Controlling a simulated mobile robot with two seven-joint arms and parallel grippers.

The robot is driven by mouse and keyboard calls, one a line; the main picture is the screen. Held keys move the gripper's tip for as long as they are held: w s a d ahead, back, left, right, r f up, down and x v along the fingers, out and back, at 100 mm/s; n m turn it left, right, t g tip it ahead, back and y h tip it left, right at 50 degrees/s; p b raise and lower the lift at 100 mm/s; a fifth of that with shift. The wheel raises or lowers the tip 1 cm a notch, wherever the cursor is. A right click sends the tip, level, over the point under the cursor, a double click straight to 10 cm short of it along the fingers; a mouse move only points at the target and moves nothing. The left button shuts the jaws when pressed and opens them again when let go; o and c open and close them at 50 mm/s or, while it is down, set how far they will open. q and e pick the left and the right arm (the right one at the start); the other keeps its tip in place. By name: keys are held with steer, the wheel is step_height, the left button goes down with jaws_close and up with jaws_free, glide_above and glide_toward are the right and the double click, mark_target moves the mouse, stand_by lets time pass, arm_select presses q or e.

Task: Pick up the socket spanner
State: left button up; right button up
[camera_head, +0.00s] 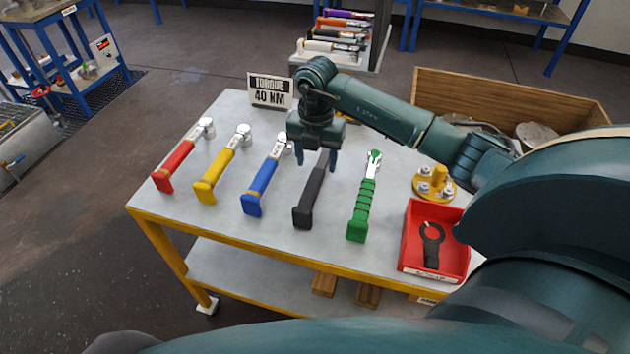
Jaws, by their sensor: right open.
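A row of handled tools lies on the grey table (235,245): a red-handled one (175,166), a yellow-handled one (215,176), a blue-handled one (260,190), a black-handled one (308,203) and a green-handled one (362,207). The red, yellow and blue ones have round chrome heads; the green one has a forked-looking head. I cannot tell for sure which is the socket spanner. My right gripper (315,160) is open, fingers down, over the head end of the black-handled tool, hiding its head. Whether it touches the tool is unclear. My left gripper is out of view.
A sign reading "TORQUE 40 NM" (270,91) stands at the table's back edge. A red tray (412,228) with a black ring-ended tool and a yellow flange with bolts (432,186) are at the right. A wooden crate (500,92) stands behind. More tools lie on a far stand.

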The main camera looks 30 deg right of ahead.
mark_target(315, 178)
steer(key=shift+a+f+p, duration=0.15)
steer(key=shift+f+p, duration=0.4)
steer(key=shift+f, duration=2.65)
steer(key=shift+c, duration=0.3)
steer(key=shift+r, duration=0.1)
steer(key=c, duration=1.1)
